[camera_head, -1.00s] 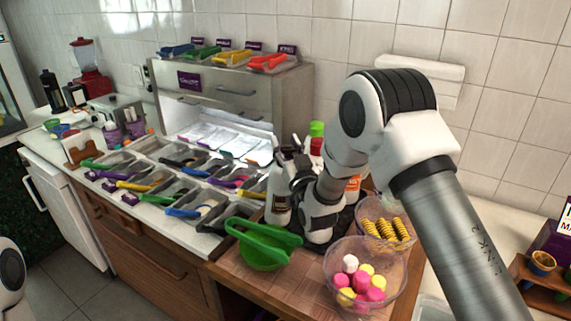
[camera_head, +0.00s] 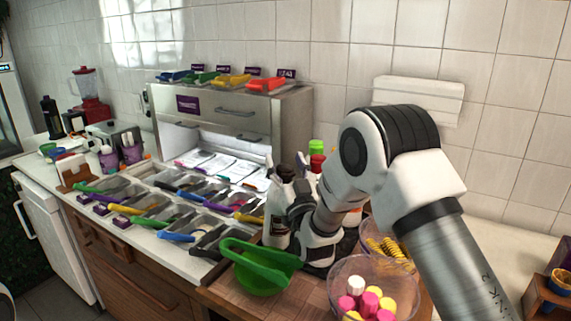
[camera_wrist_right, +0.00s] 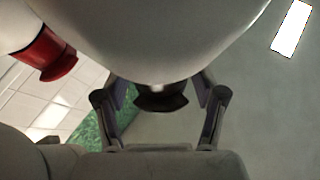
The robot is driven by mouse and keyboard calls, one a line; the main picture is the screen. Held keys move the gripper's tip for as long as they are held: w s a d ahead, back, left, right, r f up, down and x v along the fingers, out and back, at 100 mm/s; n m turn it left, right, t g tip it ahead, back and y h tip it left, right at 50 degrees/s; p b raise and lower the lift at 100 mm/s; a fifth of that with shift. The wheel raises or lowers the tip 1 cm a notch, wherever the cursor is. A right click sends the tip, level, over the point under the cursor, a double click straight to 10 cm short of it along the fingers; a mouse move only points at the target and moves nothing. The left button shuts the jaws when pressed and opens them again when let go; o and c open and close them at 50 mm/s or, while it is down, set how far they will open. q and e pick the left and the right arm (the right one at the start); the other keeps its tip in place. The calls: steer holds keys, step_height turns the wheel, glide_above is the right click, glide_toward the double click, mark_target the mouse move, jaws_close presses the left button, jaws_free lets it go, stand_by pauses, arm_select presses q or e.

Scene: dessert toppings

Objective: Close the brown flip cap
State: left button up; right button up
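My right gripper (camera_head: 292,198) is at the group of bottles behind the green scoop, and my wrist partly hides them. A white bottle (camera_head: 276,222) with a dark label stands beside the gripper. In the right wrist view a large white rounded surface fills the top, with a dark brown cap-like piece (camera_wrist_right: 161,98) below it. That piece lies between the two fingers of my right gripper (camera_wrist_right: 160,108), which are spread apart with gaps on both sides. Whether the flip cap is up or down cannot be told. My left gripper is not in view.
A red-capped bottle (camera_head: 316,160) and a green cap (camera_head: 316,146) are close behind my wrist; a red cap (camera_wrist_right: 45,55) shows in the wrist view. A green scoop (camera_head: 258,268) and a clear bowl (camera_head: 340,283) of colourful sweets are in front. Topping trays (camera_head: 152,226) lie left.

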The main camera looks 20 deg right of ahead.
mark_target(285, 166)
step_height(285, 166, up, 10)
stand_by(0.4)
stand_by(0.3)
